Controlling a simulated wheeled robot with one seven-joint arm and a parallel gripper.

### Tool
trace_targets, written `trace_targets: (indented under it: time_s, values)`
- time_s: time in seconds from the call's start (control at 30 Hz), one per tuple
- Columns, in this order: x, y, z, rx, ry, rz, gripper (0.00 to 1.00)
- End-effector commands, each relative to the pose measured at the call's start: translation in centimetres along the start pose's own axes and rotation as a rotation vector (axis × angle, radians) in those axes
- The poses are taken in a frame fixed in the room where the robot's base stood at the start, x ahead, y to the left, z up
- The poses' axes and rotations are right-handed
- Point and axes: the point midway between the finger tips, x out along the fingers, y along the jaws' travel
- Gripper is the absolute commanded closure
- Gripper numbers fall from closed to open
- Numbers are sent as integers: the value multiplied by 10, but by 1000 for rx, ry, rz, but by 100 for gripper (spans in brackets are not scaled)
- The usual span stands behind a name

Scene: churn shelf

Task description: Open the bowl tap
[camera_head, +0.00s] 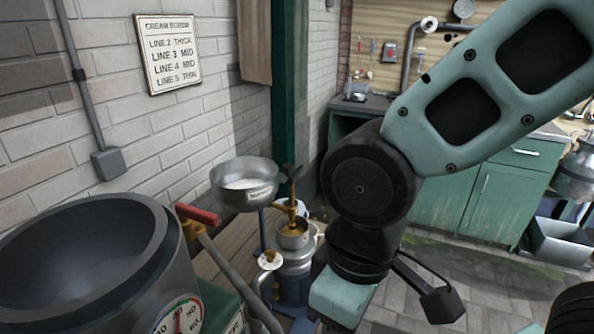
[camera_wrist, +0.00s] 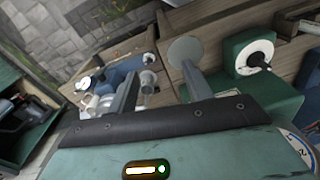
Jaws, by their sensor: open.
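The metal bowl (camera_head: 243,186) with white liquid stands at mid-left in the head view, with a small label on its front. A brass tap-like fitting (camera_head: 291,210) is just right of the bowl, above the separator body (camera_head: 292,258). Which part is the bowl tap's handle is too small to tell. My gripper hangs in front and to the right of the separator in the head view; its fingertips are hidden there. In the wrist view my gripper (camera_wrist: 160,82) is open, its two fingers apart, and nothing is clearly held. Blue and white machine parts (camera_wrist: 112,82) show beyond the left finger.
A large grey vat (camera_head: 90,260) with a dial fills the lower left. A red-handled lever (camera_head: 198,214) sticks out beside it. A green post (camera_head: 289,90) stands behind the bowl. Green cabinets (camera_head: 508,200) are at the back right, with open paved floor before them.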

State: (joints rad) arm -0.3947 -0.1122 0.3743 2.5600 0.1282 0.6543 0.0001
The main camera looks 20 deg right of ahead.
Motion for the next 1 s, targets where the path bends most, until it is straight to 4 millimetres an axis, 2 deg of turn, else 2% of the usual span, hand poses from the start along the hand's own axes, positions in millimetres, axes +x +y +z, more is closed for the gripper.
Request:
trace_targets:
  time_s: [0.03, 0.1, 0.17, 0.27, 0.33, 0.47, 0.5, 0.6, 0.7, 0.8, 0.9, 1.0]
  values:
    - [-1, 0, -1, 0, 0, 0, 35]
    - [-8, 2, -8, -4, 0, -4, 19]
    - [-19, 5, -21, -10, 0, -9, 19]
    - [-47, 17, -56, -30, 1, -19, 19]
    - [-72, 32, -89, -48, 3, -26, 19]
    - [-120, 84, -155, -84, 2, -26, 19]
    - [-133, 103, -173, -94, 0, -23, 19]
    - [-161, 154, -209, -115, -8, -8, 19]
    - [-180, 201, -232, -129, -19, 9, 19]
    - [-191, 236, -244, -139, -27, 24, 19]
    - [-196, 255, -250, -145, -33, 34, 19]
    - [-194, 262, -251, -148, -37, 36, 19]
